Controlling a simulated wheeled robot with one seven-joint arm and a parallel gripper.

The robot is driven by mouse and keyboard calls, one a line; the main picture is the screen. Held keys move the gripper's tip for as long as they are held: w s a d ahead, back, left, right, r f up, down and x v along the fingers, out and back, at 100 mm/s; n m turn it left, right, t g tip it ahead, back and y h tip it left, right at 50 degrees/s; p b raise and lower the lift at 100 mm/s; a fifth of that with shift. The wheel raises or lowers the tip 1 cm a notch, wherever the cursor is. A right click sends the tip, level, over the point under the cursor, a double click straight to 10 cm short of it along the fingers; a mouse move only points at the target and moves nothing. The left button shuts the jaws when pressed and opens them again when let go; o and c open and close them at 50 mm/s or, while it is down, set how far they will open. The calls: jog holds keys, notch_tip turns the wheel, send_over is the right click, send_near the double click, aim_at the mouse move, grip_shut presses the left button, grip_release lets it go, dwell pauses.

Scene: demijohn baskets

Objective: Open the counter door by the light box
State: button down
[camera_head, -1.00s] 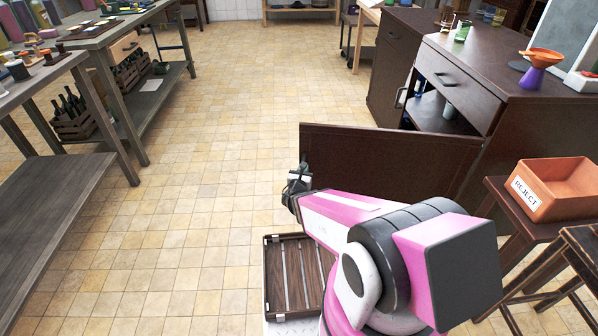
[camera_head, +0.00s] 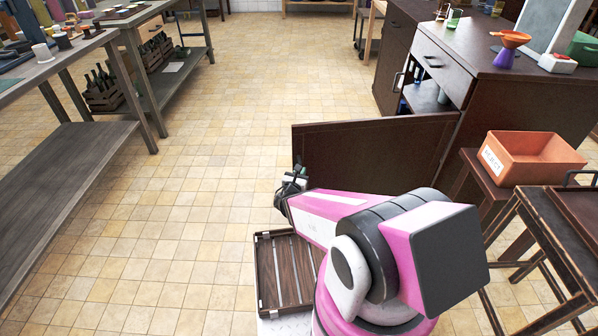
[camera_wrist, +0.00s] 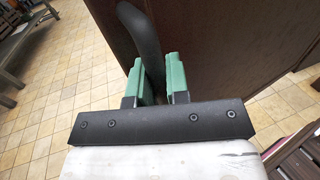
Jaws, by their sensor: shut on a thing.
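The counter door (camera_head: 370,160) is a dark brown panel swung out from the counter (camera_head: 530,100), standing open across the floor in the head view. Its inner shelf space (camera_head: 425,95) shows behind it. The light box (camera_head: 548,25) stands on the counter top at the upper right. My gripper (camera_head: 294,178) is at the door's free left edge. In the wrist view, the green fingers of my gripper (camera_wrist: 160,82) are closed around the lower end of the dark curved handle (camera_wrist: 140,40), beside the door panel (camera_wrist: 220,40).
An orange reject bin (camera_head: 530,158) sits on a stool at the right. A slatted wooden tray (camera_head: 285,270) is low in front, below my arm. A grey workbench (camera_head: 60,180) stands at the left. The tiled floor between is clear.

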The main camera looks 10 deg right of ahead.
jog(key=shift+s+a, duration=0.1)
jog(key=shift+a, duration=0.1)
jog(key=c, duration=1.1)
grip_release()
